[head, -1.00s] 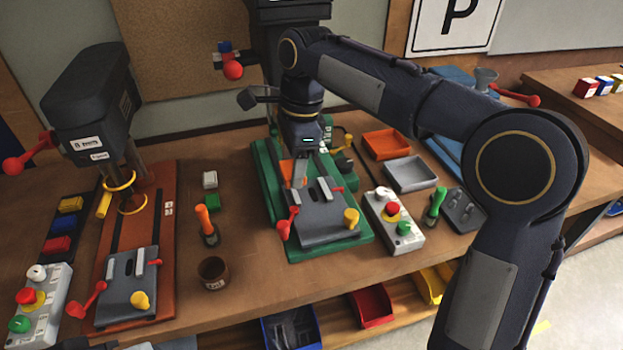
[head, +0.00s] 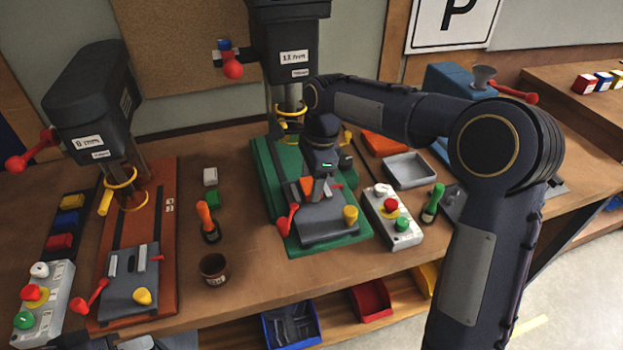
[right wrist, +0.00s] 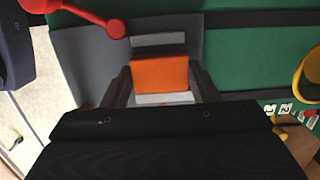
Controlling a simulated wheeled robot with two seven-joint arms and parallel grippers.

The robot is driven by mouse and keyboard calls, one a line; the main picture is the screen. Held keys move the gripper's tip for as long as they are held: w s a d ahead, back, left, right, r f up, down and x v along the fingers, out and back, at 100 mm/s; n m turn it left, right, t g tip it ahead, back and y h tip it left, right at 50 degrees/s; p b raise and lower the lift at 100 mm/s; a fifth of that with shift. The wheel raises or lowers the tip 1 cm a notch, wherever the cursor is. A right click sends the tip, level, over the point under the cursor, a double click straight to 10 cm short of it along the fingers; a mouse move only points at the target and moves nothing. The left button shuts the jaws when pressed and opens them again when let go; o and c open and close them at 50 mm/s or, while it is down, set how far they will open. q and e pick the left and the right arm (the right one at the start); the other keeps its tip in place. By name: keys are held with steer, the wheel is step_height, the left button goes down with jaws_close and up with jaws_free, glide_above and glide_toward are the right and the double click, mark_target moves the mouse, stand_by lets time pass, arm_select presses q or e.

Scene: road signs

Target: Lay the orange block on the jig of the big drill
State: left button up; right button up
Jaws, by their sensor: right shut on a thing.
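The orange block (head: 307,185) is held in my right gripper (head: 318,190), over the grey jig (head: 328,222) on the green base of the big drill (head: 290,60). In the right wrist view the block (right wrist: 160,74) sits between the fingers, with light strips of the jig showing in front of and behind it. I cannot tell whether its underside touches the jig. The jig has a red lever (head: 284,224) and a yellow knob (head: 351,214). A dark part of my left arm shows at the bottom left edge; its fingers cannot be made out.
A control box (head: 394,217) with red and green buttons stands right of the green base. A grey tray (head: 409,171) and an orange tray (head: 384,145) lie behind it. The smaller drill (head: 92,105) stands left. A brown cup (head: 214,268) and orange-handled tool (head: 206,219) stand between the drills.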

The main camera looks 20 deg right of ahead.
steer(key=shift+f, duration=0.1)
steer(key=o, duration=1.1)
steer(key=shift+c, duration=0.2)
step_height(320, 180, up, 12)
steer(key=d, duration=0.2)
steer(key=s+d+n+t, duration=0.1)
steer(key=s+d+n, duration=0.35)
steer(key=s, duration=0.35)
steer(key=s+f+n+t, duration=0.1)
steer(key=s+f+n, duration=0.2)
steer(key=s, duration=0.3)
steer(key=s+f+n+t+y, duration=0.1)
steer(key=s+f+n+t, duration=0.1)
steer(key=s+f+n, duration=0.2)
steer(key=s+f+n+t+y, duration=0.1)
steer(key=s+f+n, duration=0.3)
steer(key=s, duration=0.6)
steer(key=shift+a+t, duration=0.3)
steer(key=shift+a, duration=0.05)
